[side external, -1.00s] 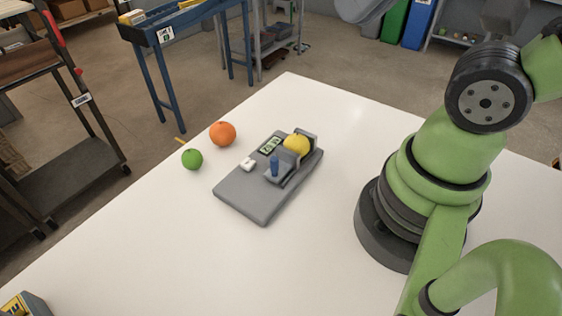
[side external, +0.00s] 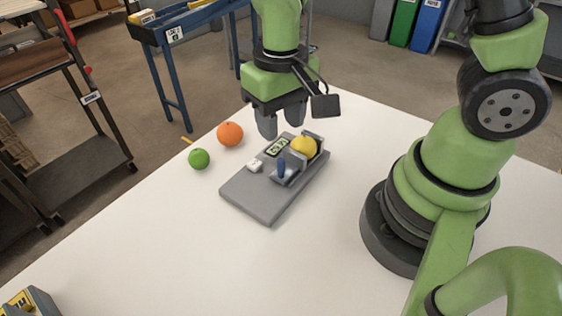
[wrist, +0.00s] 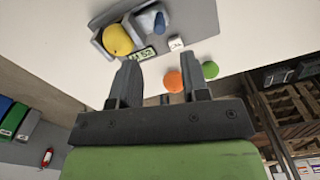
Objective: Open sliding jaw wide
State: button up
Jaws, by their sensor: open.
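The grey measuring device (side external: 258,200) lies flat on the white table. Its sliding jaw (side external: 290,176) carries a blue knob (side external: 281,168) and stands close against a yellow fruit (side external: 303,147), with the fixed jaw on the fruit's other side. A small display (side external: 277,147) and a white button block (side external: 254,166) sit on the device. My gripper (side external: 281,130) hangs above the table, at the device's far end, open and empty. In the wrist view the blue knob (wrist: 159,22) and yellow fruit (wrist: 117,40) show beyond the fingertips (wrist: 160,75).
An orange (side external: 230,133) and a green fruit (side external: 199,158) stand on the table left of the device. The near left table (side external: 130,250) is mostly clear. A blue-legged bench (side external: 165,80) and a shelf cart (side external: 75,150) stand off the table. A yellow-marked block (side external: 28,302) sits at lower left.

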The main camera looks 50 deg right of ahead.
aim_at(281, 160)
notch_tip(281, 160, down, 10)
jog(key=shift+r, duration=0.1)
dwell(0.4)
jog(key=shift+c, duration=0.4)
grip_shut()
